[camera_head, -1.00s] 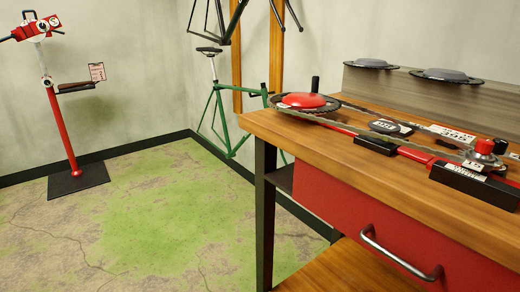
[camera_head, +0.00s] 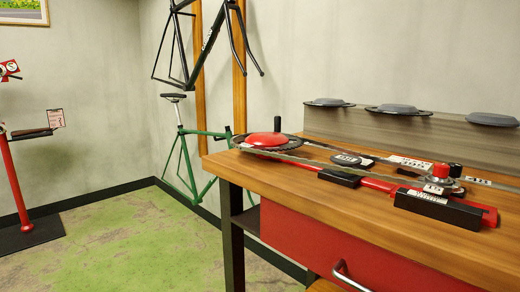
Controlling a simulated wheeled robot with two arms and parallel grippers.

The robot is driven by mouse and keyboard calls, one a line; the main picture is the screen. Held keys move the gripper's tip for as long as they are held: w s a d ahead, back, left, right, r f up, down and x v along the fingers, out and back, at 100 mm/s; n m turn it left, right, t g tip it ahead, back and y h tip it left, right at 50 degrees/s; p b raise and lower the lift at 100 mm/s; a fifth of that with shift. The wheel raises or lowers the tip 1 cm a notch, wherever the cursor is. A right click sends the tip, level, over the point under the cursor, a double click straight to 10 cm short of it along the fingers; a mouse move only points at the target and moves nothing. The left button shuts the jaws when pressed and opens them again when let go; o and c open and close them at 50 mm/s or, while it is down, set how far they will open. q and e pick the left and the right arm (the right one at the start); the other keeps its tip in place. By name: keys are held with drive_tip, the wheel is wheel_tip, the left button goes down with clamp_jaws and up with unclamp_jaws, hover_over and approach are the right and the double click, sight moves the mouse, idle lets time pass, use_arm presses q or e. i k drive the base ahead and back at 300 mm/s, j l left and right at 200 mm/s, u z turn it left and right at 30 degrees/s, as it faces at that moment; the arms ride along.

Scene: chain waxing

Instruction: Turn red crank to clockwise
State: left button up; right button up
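The chain rig lies on the wooden workbench (camera_head: 400,219). At its left end is a toothed chainring with a red domed centre (camera_head: 264,139) and a black upright handle (camera_head: 278,124); I take this as the red crank. A chain (camera_head: 310,162) runs right from it to a smaller sprocket with a red and black knob (camera_head: 441,173). A red bar (camera_head: 377,185) runs beneath, with a black block (camera_head: 437,207) at its right end. Neither of my grippers shows in this view, and nothing touches the crank.
A grey ledge with several dark discs (camera_head: 400,109) stands behind the bench. A red drawer (camera_head: 310,243) with a metal handle (camera_head: 346,278) is below the top. Bike frames (camera_head: 200,148) hang on the wall. A red repair stand (camera_head: 18,180) is far left. Green floor left of the bench is clear.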

sight(269, 141)
drive_tip(key=i+j, duration=0.15)
drive_tip(key=j, duration=0.15)
drive_tip(key=i+j, duration=0.1)
drive_tip(key=j, duration=0.25)
drive_tip(key=i+j+z, duration=0.1)
drive_tip(key=j, duration=0.2)
drive_tip(key=i+j, duration=0.15)
drive_tip(key=j, duration=0.15)
